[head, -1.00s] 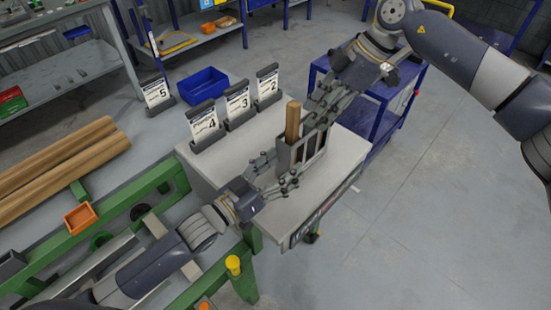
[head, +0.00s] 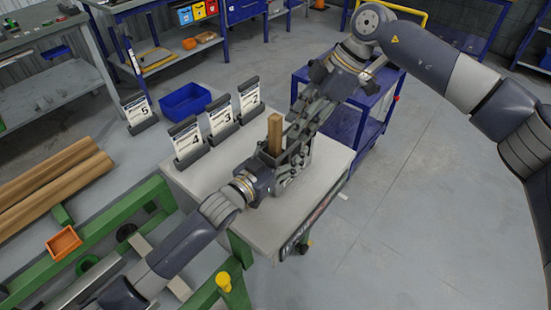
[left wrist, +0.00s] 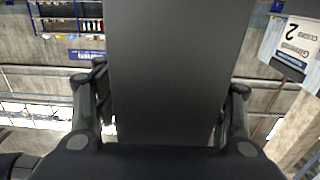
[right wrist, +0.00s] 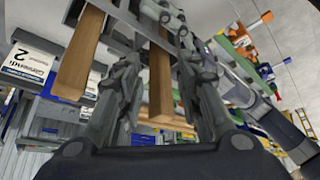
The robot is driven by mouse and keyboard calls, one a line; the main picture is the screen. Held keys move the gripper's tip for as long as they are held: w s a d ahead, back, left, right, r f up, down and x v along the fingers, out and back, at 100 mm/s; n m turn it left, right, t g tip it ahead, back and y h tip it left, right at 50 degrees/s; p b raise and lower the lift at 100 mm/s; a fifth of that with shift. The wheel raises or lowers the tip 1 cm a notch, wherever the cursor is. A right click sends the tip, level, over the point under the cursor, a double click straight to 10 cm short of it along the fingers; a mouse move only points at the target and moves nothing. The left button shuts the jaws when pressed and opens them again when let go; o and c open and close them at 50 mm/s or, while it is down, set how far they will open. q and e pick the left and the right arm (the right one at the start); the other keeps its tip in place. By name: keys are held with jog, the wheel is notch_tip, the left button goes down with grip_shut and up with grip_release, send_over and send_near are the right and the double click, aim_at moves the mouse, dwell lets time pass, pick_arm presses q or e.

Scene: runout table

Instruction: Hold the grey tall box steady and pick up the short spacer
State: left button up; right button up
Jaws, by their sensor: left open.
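The grey tall box (head: 304,158) stands on the light tabletop, mostly hidden behind my grippers. Its flat dark side (left wrist: 180,70) fills the middle of the left wrist view. My left gripper (head: 288,165) is open, with its fingers on either side of the box; contact is unclear. A wooden piece (head: 274,133) sticks up out of the box. My right gripper (head: 303,128) reaches down at the box from the upper right. In the right wrist view, a shorter-looking wooden piece (right wrist: 160,97), possibly the short spacer, shows between its fingers; whether they grip it is unclear. A longer piece (right wrist: 80,55) is outside them.
Numbered sign holders (head: 221,118) stand along the table's back left edge. A blue bin (head: 185,101) lies behind them. A blue cart (head: 345,122) is beyond the table. A green frame (head: 120,212) adjoins the left. The tabletop's front right part (head: 325,178) is clear.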

pick_arm(q)
jog(key=shift+w+d, duration=0.35)
jog(key=shift+w, duration=0.05)
